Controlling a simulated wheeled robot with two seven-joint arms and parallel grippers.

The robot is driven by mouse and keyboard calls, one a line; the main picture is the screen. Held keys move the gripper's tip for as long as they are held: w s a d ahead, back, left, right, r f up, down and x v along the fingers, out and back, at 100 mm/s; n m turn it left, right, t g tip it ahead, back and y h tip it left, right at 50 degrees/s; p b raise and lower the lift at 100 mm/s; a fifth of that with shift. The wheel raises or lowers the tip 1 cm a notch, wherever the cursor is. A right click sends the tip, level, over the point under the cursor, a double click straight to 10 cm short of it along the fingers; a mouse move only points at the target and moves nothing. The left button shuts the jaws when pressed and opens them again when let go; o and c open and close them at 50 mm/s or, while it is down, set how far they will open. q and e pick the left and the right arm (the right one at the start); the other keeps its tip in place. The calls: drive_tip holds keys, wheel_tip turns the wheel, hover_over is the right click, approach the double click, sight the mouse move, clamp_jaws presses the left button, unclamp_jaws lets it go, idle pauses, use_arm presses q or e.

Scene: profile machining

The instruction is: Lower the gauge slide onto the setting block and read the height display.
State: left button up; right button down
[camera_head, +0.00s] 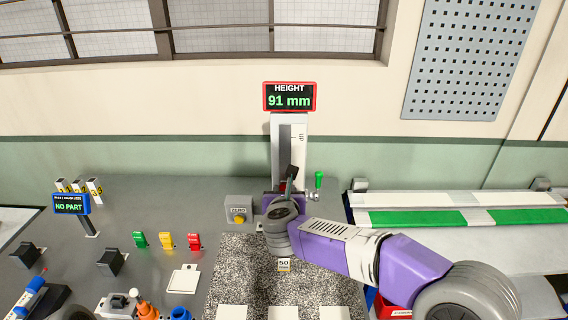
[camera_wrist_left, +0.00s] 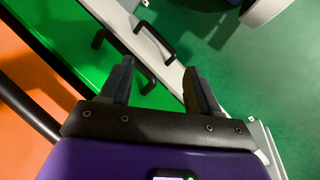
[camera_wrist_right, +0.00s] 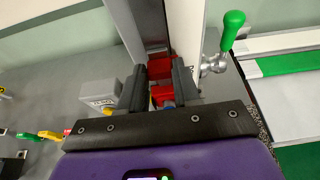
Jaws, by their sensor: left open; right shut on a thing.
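The height display (camera_head: 289,97) reads 91 mm on top of the pale gauge column (camera_head: 303,150). My right gripper (camera_head: 287,190) is at the column's lower part, shut on the red gauge slide (camera_wrist_right: 160,70), which shows between its fingers in the right wrist view. My wrist hides most of the slide in the head view. The setting block (camera_head: 284,265), labelled 50, is on the speckled plate (camera_head: 235,275), partly behind my right arm. Its contact with the slide cannot be seen. My left gripper (camera_wrist_left: 158,75) is open and empty, away from the gauge.
A green-knobbed lever (camera_head: 319,180) sticks out right of the column. A grey box with a yellow button (camera_head: 239,215) stands left of it. Green, yellow and red pieces (camera_head: 166,241) and a NO PART display (camera_head: 71,204) are further left. A green-and-white rail (camera_head: 440,217) lies right.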

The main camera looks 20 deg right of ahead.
drive_tip(key=shift+f+b, duration=1.9)
drive_tip(key=shift+b, duration=0.55)
idle(2.1)
idle(0.6)
drive_tip(key=c, duration=0.9)
unclamp_jaws()
drive_tip(key=shift+s, duration=0.1)
drive_tip(key=shift+s+a+b, duration=0.25)
drive_tip(key=shift+s+a, duration=0.05)
drive_tip(key=shift+s, duration=0.65)
drive_tip(key=shift+s+a+b, duration=0.25)
drive_tip(key=shift+s+b, duration=0.05)
drive_tip(key=shift+s, duration=0.65)
drive_tip(key=shift+s+a+b, duration=0.25)
drive_tip(key=shift+s+a, duration=0.05)
drive_tip(key=shift+s, duration=0.65)
